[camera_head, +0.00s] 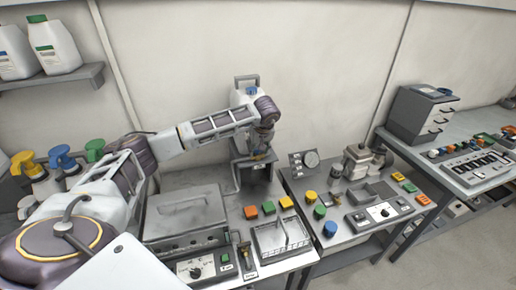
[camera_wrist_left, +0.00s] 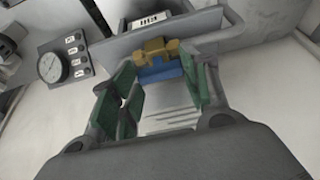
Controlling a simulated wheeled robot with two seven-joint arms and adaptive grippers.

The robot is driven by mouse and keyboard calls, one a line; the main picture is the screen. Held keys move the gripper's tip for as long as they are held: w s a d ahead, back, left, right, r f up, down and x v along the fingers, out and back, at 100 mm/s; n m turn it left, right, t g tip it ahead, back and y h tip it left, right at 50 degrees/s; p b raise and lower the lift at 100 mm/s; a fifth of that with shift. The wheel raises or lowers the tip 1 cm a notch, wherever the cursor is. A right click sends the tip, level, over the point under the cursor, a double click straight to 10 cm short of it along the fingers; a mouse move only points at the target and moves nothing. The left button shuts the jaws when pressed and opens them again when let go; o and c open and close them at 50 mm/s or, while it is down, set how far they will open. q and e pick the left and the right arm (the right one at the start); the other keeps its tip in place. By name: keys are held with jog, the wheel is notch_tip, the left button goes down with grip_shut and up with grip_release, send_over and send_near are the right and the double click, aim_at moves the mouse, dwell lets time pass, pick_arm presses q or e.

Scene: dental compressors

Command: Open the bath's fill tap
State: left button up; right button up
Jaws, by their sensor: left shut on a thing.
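The bath (camera_head: 188,208) is a grey lidded box with a handle on top and a dial on its front, at the left of the near bench. Behind it, a white container with a blue cap (camera_head: 252,91) is partly hidden by my arm. My left gripper (camera_head: 262,154) is in front of the stand under that container. In the left wrist view, my left gripper (camera_wrist_left: 160,90) has its green-padded fingers shut on the fill tap (camera_wrist_left: 161,72), a small blue part with a yellow body above it. Exact finger contact is hard to see. My right gripper is not in view.
Orange, green and yellow blocks (camera_head: 268,207) sit behind a wire rack (camera_head: 281,237). A second bench (camera_head: 345,232) with a gauge (camera_head: 311,159) and coloured knobs stands to the right. Pump bottles (camera_head: 62,158) are at far left. The wall is close behind.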

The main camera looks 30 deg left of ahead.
pick_arm(q)
jog(key=o, duration=1)
jog(key=shift+r, duration=0.1)
jog(key=shift+v, duration=5.9)
jog(key=shift+d, duration=0.1)
